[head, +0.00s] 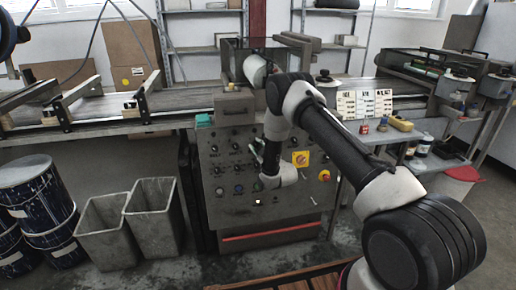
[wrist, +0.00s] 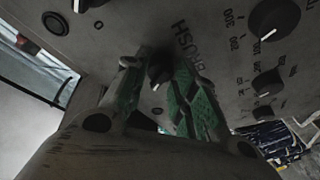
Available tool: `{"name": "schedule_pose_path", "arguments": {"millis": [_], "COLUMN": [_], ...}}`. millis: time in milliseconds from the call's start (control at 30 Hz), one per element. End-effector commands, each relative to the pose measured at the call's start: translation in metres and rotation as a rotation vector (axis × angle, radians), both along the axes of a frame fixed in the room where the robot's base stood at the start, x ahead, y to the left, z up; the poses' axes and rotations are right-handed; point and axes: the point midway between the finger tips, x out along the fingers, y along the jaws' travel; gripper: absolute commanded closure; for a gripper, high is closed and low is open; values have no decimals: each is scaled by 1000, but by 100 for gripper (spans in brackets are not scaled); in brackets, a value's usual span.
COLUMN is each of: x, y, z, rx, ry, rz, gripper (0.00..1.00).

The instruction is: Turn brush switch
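The brush switch (wrist: 160,76) is a small dark knob with a light pointer line, next to the printed word BRUSH on the grey control panel (wrist: 110,30). My gripper (wrist: 157,72) has its two green-padded fingers spread on either side of the knob. The fingers look apart from it, though contact on the far side is hard to judge. In the head view my gripper (head: 257,152) is at the front of the control panel (head: 228,208), and my arm hides the brush switch.
Other dials (wrist: 275,18) and a round button (wrist: 55,22) sit near the knob. A yellow-backed red stop knob (head: 300,158) is right of my wrist. Grey bins (head: 103,222) and drums (head: 35,190) stand left; a conveyor (head: 180,100) runs behind.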

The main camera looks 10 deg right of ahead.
Motion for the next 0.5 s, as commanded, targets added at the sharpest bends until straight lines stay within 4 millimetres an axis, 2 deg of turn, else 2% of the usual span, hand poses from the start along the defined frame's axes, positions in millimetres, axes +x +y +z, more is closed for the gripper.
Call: {"name": "schedule_pose_path", "arguments": {"millis": [33,100,500], "x": [0,0,0], "y": [0,0,1], "z": [0,0,-1], "rx": [0,0,63], "ry": [0,0,1], "rz": [0,0,-10], "gripper": [88,97,97]}}
